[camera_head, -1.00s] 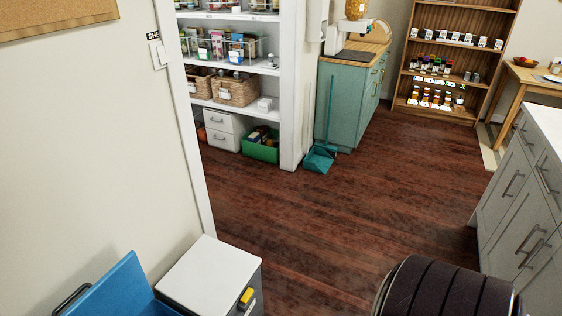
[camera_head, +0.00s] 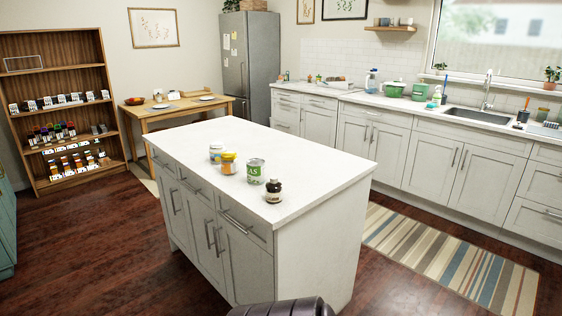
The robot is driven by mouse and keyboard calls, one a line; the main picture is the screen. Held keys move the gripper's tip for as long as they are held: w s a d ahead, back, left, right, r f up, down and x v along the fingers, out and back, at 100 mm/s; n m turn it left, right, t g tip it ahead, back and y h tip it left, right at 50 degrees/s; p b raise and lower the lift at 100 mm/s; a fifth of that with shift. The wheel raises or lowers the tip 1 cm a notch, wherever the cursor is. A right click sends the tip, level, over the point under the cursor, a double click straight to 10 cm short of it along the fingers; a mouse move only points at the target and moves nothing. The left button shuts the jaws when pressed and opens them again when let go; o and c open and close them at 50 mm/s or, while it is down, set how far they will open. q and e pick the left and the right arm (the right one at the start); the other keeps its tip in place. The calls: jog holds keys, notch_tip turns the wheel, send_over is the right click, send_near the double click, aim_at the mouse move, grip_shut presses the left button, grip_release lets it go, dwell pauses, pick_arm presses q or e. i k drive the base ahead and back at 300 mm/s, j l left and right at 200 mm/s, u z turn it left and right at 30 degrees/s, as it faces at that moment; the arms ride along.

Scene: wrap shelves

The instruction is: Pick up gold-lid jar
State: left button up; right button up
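Several small containers stand upright in a loose group on the white kitchen island. A jar with a yellow-gold lid (camera_head: 228,162) stands in the group. Just behind it to the left is a pale jar with a bluish label (camera_head: 215,154); its lid looks tan or gold, too small to be sure. A green and white can (camera_head: 256,170) stands to the right. A dark brown jar with a white label (camera_head: 273,190) stands nearest the island's front edge. Neither of my grippers is in view.
The white island (camera_head: 320,170) has clear top around the jars. A wooden shelf (camera_head: 60,110) with small jars stands at the left. A wooden table (camera_head: 180,112) and grey fridge (camera_head: 250,60) are behind. A striped rug (camera_head: 450,255) lies at the right; dark wood floor is open left.

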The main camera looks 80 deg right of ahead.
aim_at(229, 160)
jog(key=z, duration=2.4)
jog(key=u, duration=3.55)
jog(key=z, duration=3.55)
